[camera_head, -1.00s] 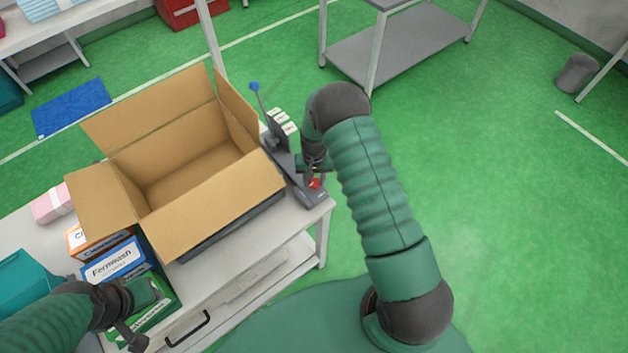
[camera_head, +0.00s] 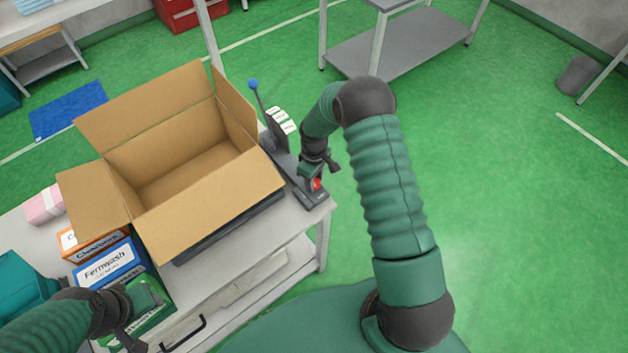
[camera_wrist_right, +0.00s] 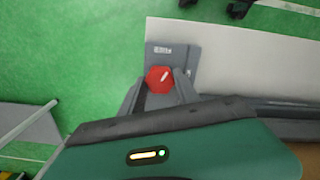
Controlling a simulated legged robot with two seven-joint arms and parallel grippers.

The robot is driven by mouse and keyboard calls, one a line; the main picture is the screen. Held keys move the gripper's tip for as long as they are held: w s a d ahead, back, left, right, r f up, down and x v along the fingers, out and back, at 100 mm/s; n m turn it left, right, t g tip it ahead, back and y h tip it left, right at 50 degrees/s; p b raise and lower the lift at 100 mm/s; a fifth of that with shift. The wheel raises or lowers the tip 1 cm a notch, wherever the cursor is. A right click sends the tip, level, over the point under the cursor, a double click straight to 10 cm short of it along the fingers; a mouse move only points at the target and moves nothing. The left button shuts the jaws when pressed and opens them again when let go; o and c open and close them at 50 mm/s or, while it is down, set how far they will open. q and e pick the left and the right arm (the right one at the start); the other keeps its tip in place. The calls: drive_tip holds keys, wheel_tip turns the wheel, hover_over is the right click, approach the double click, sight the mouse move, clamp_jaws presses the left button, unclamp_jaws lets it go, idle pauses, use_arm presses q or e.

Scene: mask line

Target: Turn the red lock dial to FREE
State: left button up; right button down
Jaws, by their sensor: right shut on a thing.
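The red lock dial (camera_head: 317,184) sits on the grey base at the right end of the table. In the right wrist view the red dial (camera_wrist_right: 159,79) is six-sided, with a white mark pointing to the upper right. White lettering on the grey plate (camera_wrist_right: 187,57) above it is too small to read surely. My right gripper (camera_head: 316,178) points down at the dial; its fingers are shut on the dial's sides. My left gripper (camera_head: 142,318) is at the lower left, over the green box; its jaw opening is unclear.
An open cardboard box (camera_head: 180,150) stands left of the dial on a dark platform. A lever with a blue knob (camera_head: 253,84) and white tabs rises behind the dial. A Fernwash box (camera_head: 108,265) and other cartons lie left.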

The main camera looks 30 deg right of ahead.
drive_tip(key=n, duration=0.5)
drive_tip(key=shift+w+r, duration=0.15)
drive_tip(key=shift+w, duration=0.1)
idle(0.3)
drive_tip(key=c, duration=1.2)
unclamp_jaws()
drive_tip(key=o, duration=0.3)
drive_tip(key=shift+s, duration=0.1)
wheel_tip(320, 180, up, 16)
drive_tip(key=b, duration=0.2)
drive_tip(key=shift+r, duration=0.25)
